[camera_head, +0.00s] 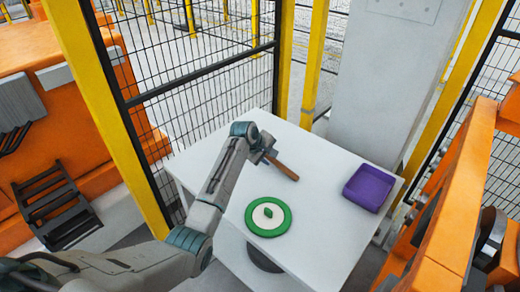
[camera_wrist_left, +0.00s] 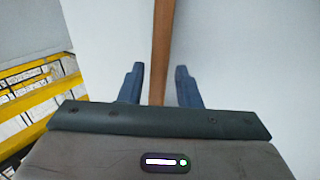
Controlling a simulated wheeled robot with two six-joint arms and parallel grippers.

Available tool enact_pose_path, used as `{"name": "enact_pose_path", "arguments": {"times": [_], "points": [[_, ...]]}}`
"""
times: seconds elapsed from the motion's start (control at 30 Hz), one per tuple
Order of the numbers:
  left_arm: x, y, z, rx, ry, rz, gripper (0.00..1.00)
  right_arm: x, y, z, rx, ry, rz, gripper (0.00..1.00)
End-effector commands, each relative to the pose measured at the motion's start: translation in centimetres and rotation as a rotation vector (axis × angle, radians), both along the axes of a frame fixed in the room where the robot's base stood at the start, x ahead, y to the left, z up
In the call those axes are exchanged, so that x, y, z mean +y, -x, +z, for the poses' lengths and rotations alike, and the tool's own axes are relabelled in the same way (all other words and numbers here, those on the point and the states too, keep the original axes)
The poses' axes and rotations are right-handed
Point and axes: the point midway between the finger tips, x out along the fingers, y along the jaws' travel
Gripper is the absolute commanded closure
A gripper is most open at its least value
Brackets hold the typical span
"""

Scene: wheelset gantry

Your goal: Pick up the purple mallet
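A brown wooden handle (camera_head: 283,170) lies on the white table and reaches out from under my left gripper. No purple mallet head shows; the handle's other end is hidden by my gripper. My left gripper (camera_head: 265,155) is over the far part of the table, at the handle. In the left wrist view the handle (camera_wrist_left: 161,45) runs between the two blue fingers of the left gripper (camera_wrist_left: 159,85). The fingers are apart, with a gap on each side of the handle. My right gripper is not in view.
A purple tray (camera_head: 347,190) stands at the table's right. A green and cream round plate (camera_head: 268,231) with a small green piece (camera_head: 268,212) is at the near left. The white table (camera_head: 320,240) is bare between them. A yellow-framed mesh fence (camera_head: 205,105) stands behind.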

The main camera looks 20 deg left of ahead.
Motion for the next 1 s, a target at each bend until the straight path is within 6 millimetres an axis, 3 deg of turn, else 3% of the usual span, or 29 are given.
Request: {"name": "enact_pose_path", "arguments": {"times": [0.2, 0.5, 0.67, 1.0], "points": [[-0.6, -1.3, -2.0, 0.002, 0.000, -0.001, 0.69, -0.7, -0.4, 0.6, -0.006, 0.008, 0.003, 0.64], [-0.6, -1.5, -2.4, 0.000, 0.000, -0.001, 0.69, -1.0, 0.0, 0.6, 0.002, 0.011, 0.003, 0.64], [-0.6, -1.4, -2.4, 0.001, -0.001, -0.001, 0.99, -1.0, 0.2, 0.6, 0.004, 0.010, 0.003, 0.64], [-0.6, -1.5, -2.1, -0.003, -0.001, 0.000, 1.00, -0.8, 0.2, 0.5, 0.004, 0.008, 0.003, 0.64]]}}
